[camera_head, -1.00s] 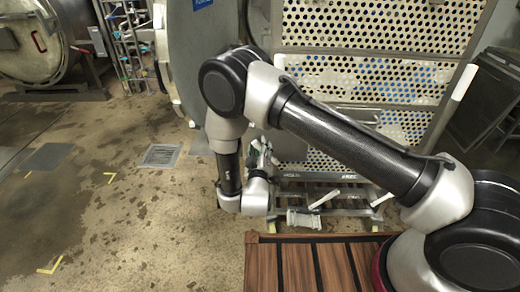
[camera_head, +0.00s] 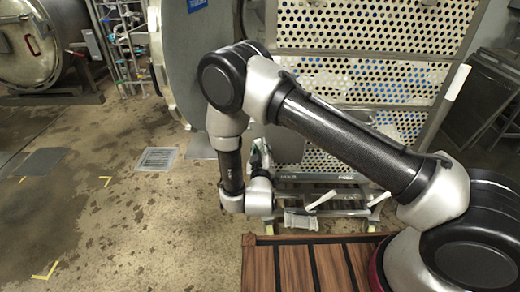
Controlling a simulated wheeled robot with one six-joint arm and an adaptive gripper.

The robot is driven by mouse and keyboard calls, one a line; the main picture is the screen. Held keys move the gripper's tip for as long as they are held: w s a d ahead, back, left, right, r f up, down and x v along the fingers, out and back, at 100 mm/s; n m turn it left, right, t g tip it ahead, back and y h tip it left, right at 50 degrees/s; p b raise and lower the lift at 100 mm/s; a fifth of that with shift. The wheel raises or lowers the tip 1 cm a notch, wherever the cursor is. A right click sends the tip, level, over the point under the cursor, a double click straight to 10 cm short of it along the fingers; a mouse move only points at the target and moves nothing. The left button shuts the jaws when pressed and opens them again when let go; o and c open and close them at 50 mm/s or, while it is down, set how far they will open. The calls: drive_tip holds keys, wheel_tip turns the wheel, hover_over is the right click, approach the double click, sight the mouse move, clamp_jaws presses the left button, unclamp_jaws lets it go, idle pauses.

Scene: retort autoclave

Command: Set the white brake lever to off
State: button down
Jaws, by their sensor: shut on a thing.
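My gripper (camera_head: 262,154) is small in the head view, just beyond my silver wrist, at the left end of a low metal cart frame (camera_head: 345,178). It is shut on what seems to be the white brake lever, but the contact is too small and too covered by my wrist to make out. A white lever-like bar (camera_head: 321,200) slants up from the front of the frame, to the right of my wrist and apart from the gripper. A similar short white bar (camera_head: 380,199) is at the frame's right end.
A perforated metal panel (camera_head: 365,75) rises behind the cart frame. A large grey round door (camera_head: 195,60) stands behind my arm. A brown slatted deck (camera_head: 297,268) is in front. The wet floor (camera_head: 130,215) on the left is mostly clear, with a drain grate (camera_head: 157,159).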

drive_tip(key=c, duration=1.3)
unclamp_jaws()
drive_tip(key=s, duration=0.7)
drive_tip(key=shift+s+a, duration=0.15)
drive_tip(key=shift+s, duration=0.1)
